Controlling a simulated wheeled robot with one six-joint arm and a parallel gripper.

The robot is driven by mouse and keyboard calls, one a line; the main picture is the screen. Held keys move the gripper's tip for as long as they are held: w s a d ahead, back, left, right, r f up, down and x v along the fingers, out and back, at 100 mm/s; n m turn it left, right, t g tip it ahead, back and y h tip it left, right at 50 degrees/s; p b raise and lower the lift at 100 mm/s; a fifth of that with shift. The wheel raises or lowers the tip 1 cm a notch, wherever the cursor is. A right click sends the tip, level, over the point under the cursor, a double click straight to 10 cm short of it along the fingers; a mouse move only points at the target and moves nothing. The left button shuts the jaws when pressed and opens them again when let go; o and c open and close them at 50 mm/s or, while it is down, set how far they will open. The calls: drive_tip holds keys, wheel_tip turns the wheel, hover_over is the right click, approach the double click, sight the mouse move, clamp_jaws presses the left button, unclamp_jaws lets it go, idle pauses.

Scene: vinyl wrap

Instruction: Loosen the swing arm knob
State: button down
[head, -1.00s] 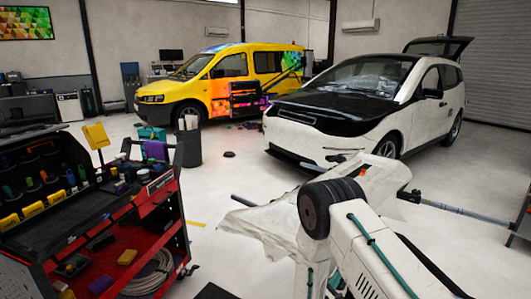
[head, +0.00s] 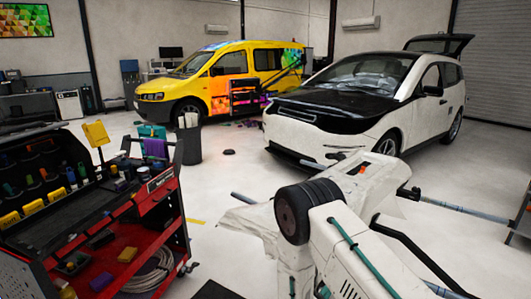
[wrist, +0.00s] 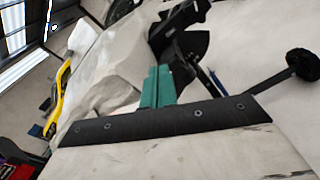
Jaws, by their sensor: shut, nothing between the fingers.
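My gripper (wrist: 158,72) shows in the wrist view as two teal fingers side by side above a dark bolted bar. They look shut together, with nothing seen between them. A black knob (wrist: 303,64) on a thin dark rod stands at the right of the wrist view, well apart from the fingers. I cannot tell for sure that it is the swing arm knob. A black bracket-like part (wrist: 180,45) lies just beyond the fingertips. In the head view my white arm reaches forward at the lower right, and its gripper is hidden.
Pale draped material (head: 250,218) lies around my arm, with a pole and black fitting (head: 410,193) to the right. A red tool cart (head: 165,205) stands at the left. A white car (head: 400,120) and a yellow van (head: 215,85) stand behind. Open floor lies between.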

drive_tip(key=w+d+n, duration=0.4)
drive_tip(key=n, duration=0.1)
drive_tip(key=shift+d+f+n, duration=0.35)
drive_tip(key=shift+n, duration=0.05)
idle(0.4)
drive_tip(key=shift+w+f, duration=0.1)
drive_tip(key=shift+w, duration=0.05)
idle(0.6)
drive_tip(key=shift+w+a, duration=0.15)
drive_tip(key=shift+a, duration=0.1)
drive_tip(key=shift+w+a, duration=0.65)
drive_tip(key=shift+a, duration=0.2)
drive_tip(key=shift+a, duration=0.1)
idle(0.4)
drive_tip(key=shift+w, duration=0.1)
